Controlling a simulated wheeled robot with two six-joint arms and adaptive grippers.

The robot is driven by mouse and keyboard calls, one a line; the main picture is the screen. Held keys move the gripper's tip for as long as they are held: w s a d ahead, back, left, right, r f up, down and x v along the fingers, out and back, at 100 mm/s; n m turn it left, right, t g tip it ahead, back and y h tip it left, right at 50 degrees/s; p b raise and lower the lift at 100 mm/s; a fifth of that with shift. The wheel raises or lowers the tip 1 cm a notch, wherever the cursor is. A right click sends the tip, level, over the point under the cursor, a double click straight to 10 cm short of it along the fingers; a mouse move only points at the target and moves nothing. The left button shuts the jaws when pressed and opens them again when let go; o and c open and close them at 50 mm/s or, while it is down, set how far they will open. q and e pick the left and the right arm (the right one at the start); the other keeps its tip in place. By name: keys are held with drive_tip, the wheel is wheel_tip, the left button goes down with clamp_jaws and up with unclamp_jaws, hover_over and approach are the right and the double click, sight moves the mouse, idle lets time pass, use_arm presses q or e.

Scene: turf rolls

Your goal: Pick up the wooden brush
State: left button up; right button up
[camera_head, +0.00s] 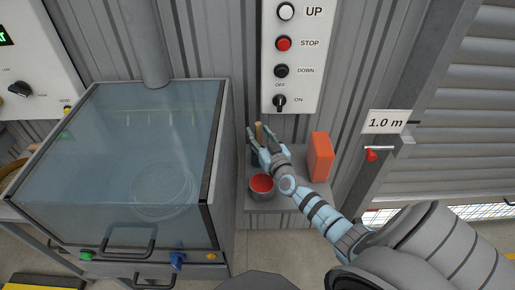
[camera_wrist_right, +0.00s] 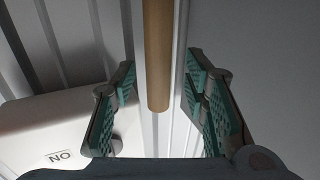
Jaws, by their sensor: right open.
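The wooden brush (camera_head: 259,131) shows in the head view as a short tan handle standing upright at the back of a small grey shelf, partly hidden by my right gripper. Its lower part is hidden. In the right wrist view the brush (camera_wrist_right: 158,50) is a round tan rod coming down from the top edge, in line with the gap between the fingers. My right gripper (camera_head: 259,144) is at the handle, open, with fingers spread to either side of it; a gap shows on both sides in the wrist view (camera_wrist_right: 160,85). My left gripper is not in view.
A grey pot with red contents (camera_head: 262,184) stands at the shelf's (camera_head: 290,201) front left, just below my right gripper. An orange box (camera_head: 320,157) stands at the right. A button panel (camera_head: 292,60) hangs above. A glass-lidded cabinet (camera_head: 120,160) is to the left.

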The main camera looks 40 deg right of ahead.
drive_tip(key=shift+w+d+f, duration=0.2)
drive_tip(key=shift+w+f, duration=0.1)
drive_tip(key=shift+w, duration=0.4)
drive_tip(key=shift+w+d+r, duration=0.1)
drive_tip(key=shift+w+r, duration=0.05)
drive_tip(key=shift+r, duration=0.15)
drive_tip(key=shift+c, duration=0.6)
clamp_jaws()
drive_tip(key=shift+r, duration=0.1)
